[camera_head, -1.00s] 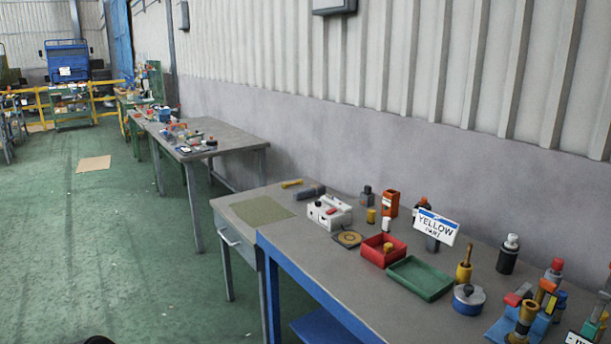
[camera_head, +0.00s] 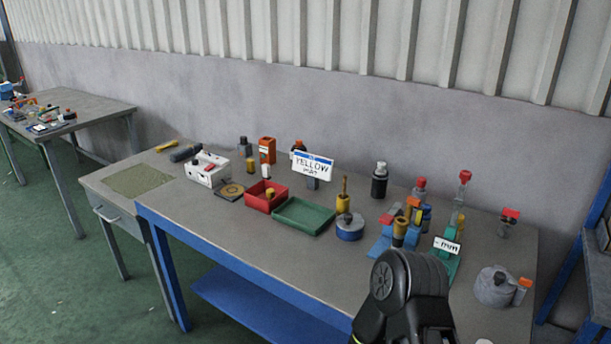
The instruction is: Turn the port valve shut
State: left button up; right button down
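On the near workbench stand two small valve-like fittings side by side. One has a blue base (camera_head: 380,248) with yellow, orange and red parts. The other has a green base (camera_head: 447,268), a tall red-topped post (camera_head: 463,186) and a white label (camera_head: 446,245). I cannot tell which is the port valve, or whether either is open or shut. A black rounded part of one of my arms rises at the bottom, in front of these fittings, and covers some of the bench. No gripper fingers show.
A second table (camera_head: 85,107) stands left. Green floor lies open front left.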

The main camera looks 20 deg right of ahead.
aim_at(411, 201)
jog(key=z, duration=1.35)
jog(key=j+z, duration=0.2)
jog(key=z, duration=0.2)
jog(key=j+z, duration=0.2)
jog(key=z, duration=0.2)
jog(key=j+z, duration=0.15)
jog(key=z, duration=0.25)
jog(key=k+j+z, duration=0.1)
jog(key=j, duration=0.3)
jog(key=k+j+z, duration=0.15)
jog(key=j, duration=0.25)
jog(key=k+j+z, duration=0.1)
jog(key=k+j, duration=0.15)
jog(key=k+j+z, duration=0.15)
jog(key=j, duration=0.3)
jog(key=k, duration=0.05)
